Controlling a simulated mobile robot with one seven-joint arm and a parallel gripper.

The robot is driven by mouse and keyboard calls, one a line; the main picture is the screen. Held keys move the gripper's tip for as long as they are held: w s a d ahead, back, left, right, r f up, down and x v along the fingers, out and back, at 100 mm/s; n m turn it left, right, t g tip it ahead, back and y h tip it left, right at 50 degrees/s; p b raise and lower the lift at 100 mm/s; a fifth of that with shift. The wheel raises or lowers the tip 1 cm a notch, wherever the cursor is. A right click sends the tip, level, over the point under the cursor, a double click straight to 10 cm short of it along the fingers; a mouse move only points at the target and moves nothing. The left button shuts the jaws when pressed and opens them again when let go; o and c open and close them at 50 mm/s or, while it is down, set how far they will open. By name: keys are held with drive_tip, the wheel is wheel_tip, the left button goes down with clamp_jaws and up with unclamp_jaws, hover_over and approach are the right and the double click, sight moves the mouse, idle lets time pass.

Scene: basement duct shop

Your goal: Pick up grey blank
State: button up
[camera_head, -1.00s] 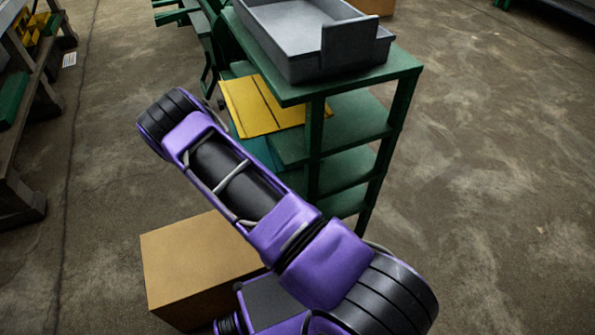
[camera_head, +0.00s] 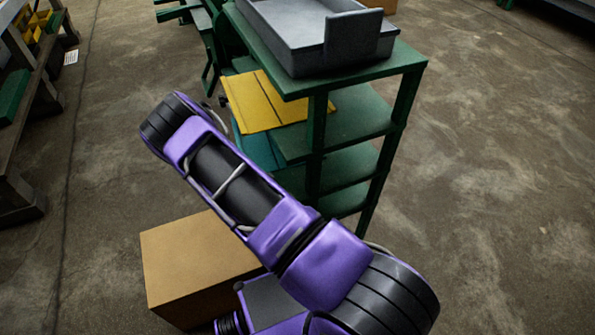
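A flat grey piece (camera_head: 353,38), which looks like the grey blank, stands upright at the near right corner of a grey tray (camera_head: 306,62). I cannot tell whether it is inside the tray or against its rim. The tray sits on the top of a green shelf unit (camera_head: 400,66). My purple arm crosses the lower middle of the view, in front of and to the left of the shelf. Its far visible joint is left of the shelf, apart from the grey piece. My gripper is not in view.
A yellow sheet (camera_head: 262,100) sticks out from a lower shelf to the left, above a teal one (camera_head: 258,151). A cardboard box (camera_head: 190,262) stands on the floor beside my arm. A workbench (camera_head: 28,110) lines the left edge. The floor at right is clear.

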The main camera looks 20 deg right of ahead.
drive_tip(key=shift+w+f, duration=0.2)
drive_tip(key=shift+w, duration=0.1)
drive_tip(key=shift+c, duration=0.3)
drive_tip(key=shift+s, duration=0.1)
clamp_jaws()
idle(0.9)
